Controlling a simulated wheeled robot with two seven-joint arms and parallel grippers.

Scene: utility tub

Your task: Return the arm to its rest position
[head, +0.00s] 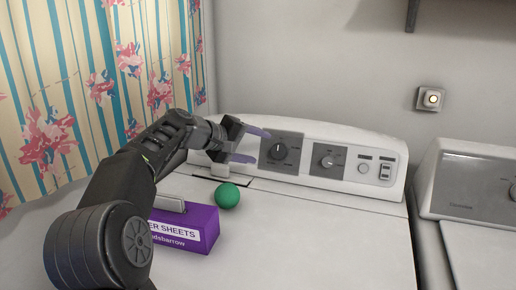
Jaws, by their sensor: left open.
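My left arm comes in from the left, and its gripper (252,145) is open and empty. Its two purple-grey fingers are spread one above the other and point right, in front of the left part of the machine's control panel. The gripper appears above and a little right of a green ball (227,196). The ball rests on the white machine top beside a purple box (203,230) of sheets, partly hidden behind my arm. My right gripper is not in view.
The white machine (311,220) has a raised back panel with dials (327,157). A second machine (473,185) stands at the right, across a narrow gap. A floral striped curtain (100,85) hangs at the left. The right part of the white top is clear.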

